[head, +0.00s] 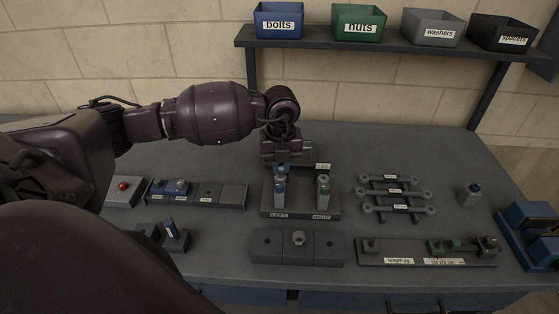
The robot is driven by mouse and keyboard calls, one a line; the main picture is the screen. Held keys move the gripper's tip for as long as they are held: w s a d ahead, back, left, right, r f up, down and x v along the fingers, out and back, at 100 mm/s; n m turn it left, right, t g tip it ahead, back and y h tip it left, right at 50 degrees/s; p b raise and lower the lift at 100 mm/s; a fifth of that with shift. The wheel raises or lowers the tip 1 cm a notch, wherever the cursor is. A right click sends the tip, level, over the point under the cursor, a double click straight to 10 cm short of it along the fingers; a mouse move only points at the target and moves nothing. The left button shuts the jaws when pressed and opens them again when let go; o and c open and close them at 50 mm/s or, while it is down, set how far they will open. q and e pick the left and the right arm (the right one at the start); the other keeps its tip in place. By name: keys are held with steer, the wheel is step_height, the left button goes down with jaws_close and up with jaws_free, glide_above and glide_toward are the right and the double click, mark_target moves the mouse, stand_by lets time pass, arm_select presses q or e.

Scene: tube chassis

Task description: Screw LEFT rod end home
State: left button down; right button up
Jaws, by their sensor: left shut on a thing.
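My left gripper (281,170) points down over the fixture (300,212) with the plates reading LEFT and, less clearly, RIGHT. It is shut on the top of the left rod end (280,187), a small upright grey and blue part above the LEFT label. The fingers and wrist hide most of its upper part, and I cannot tell how deep its thread sits. My right gripper is not in view.
A rack of tube links (396,195) lies right of the fixture. A grey block (297,246) and a length jig (425,252) are in front. A tray (232,196) and red button box (123,188) stand left. A shelf with labelled bins (357,24) is behind.

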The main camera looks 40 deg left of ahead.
arm_select(q)
steer(key=n, duration=0.1)
steer(key=n+p, duration=0.1)
steer(key=shift+s+d+f+n, duration=0.2)
steer(key=shift+f+n, duration=0.05)
steer(key=shift+n, duration=0.05)
steer(key=c, duration=1.4)
jaws_free()
steer(key=o, duration=0.3)
steer(key=shift+w+r, duration=0.1)
steer(key=shift+w, duration=0.05)
steer(key=shift+a+r, duration=0.1)
steer(key=shift+a, duration=0.15)
steer(key=shift+d, duration=0.1)
